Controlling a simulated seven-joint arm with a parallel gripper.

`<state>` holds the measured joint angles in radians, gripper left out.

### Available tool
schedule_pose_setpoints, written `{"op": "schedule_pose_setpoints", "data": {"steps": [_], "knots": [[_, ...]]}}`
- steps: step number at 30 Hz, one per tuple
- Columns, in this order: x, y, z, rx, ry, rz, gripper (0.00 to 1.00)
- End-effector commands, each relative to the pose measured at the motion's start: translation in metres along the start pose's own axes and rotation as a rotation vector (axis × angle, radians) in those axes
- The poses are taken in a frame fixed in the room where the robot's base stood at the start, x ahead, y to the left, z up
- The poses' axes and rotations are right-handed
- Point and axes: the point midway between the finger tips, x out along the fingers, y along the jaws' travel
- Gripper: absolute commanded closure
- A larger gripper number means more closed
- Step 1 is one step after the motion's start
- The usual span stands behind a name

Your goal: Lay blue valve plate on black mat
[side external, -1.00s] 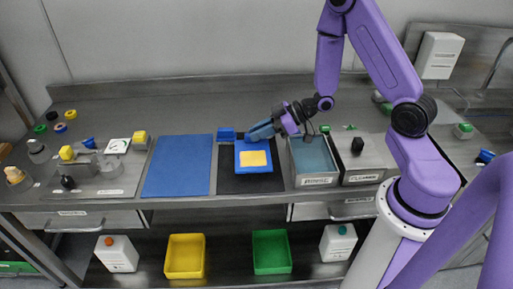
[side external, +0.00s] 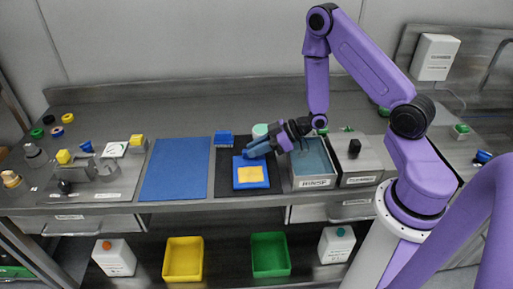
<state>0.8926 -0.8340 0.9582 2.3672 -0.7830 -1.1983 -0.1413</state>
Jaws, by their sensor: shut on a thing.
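The blue valve plate (side external: 240,184) has a yellow rectangle in its middle. It shows over the front part of the black mat (side external: 224,190). I cannot tell whether it touches the mat or is just above it. My gripper (side external: 255,151) reaches in from the right and is shut on the plate's back edge. The fingers hide part of that edge.
A small blue block (side external: 223,138) stands at the mat's back left, and a pale teal-topped cup (side external: 260,130) behind my gripper. A rinse basin (side external: 314,160) is close on the right. A bare blue mat (side external: 174,170) lies left.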

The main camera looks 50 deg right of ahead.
Motion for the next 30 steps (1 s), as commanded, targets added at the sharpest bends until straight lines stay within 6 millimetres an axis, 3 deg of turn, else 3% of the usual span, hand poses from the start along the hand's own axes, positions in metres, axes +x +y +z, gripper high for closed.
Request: {"op": "schedule_pose_setpoints", "data": {"steps": [4, 5, 6, 7, 19, 28, 30], "knots": [[0.001, 0.0, 0.002, 0.001, 0.002, 0.0, 1.0], [0.001, 0.0, 0.003, 0.001, -0.001, 0.0, 0.75], [0.001, 0.0, 0.002, 0.001, -0.001, 0.0, 0.62], [0.001, 0.0, 0.002, 0.001, -0.001, 0.0, 0.56], [-0.002, 0.0, -0.001, 0.0, 0.0, 0.001, 0.56], [-0.055, 0.001, 0.0, 0.003, 0.0, 0.006, 0.56], [-0.056, 0.0, -0.011, -0.004, 0.002, 0.0, 0.56]]}}
